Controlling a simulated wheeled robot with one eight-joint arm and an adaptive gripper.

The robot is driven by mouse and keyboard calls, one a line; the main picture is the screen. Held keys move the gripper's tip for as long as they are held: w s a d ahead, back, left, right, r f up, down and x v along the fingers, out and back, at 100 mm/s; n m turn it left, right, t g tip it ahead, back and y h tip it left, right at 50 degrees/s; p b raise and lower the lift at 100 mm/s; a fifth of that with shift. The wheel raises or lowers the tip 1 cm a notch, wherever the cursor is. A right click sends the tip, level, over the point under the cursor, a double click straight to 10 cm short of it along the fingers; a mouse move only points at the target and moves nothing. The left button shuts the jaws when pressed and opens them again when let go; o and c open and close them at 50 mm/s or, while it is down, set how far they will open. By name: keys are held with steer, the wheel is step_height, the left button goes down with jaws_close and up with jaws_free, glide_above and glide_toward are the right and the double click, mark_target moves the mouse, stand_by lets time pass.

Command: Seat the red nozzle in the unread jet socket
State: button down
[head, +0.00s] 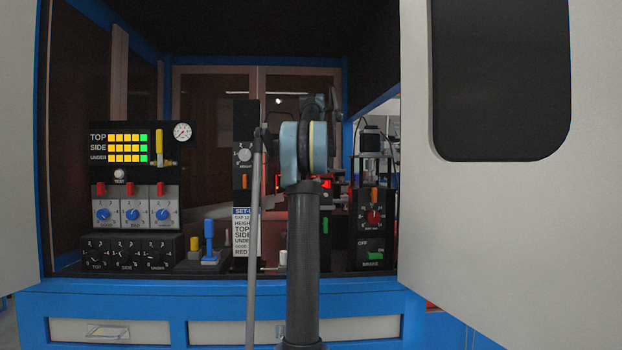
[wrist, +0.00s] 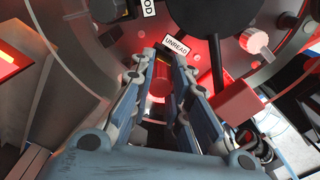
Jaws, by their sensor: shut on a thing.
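In the wrist view my gripper (wrist: 164,68) reaches forward with its two blue-grey fingers closed on a red piece, the red nozzle (wrist: 160,84). The nozzle sits between the fingers near their tips, and its far end is partly hidden. A white label reading UNREAD (wrist: 176,45) is just beyond the fingertips, on a dark round part lit red. The jet socket itself is hidden or too dark to make out, so I cannot tell whether the nozzle touches it. In the head view my own arm hides the gripper and nozzle.
In the wrist view another label ending in OD (wrist: 149,8) is above, a red block (wrist: 236,96) lies close right of the fingers, and a pale knob (wrist: 254,40) is at upper right. In the head view, control panels (head: 132,218) stand left and a brake panel (head: 374,228) right.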

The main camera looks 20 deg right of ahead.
steer(key=shift+f, duration=0.55)
steer(key=c, duration=1.4)
jaws_free()
steer(key=shift+c, duration=0.2)
steer(key=o, duration=0.4)
steer(key=shift+r, duration=0.1)
steer(key=shift+r, duration=3.85)
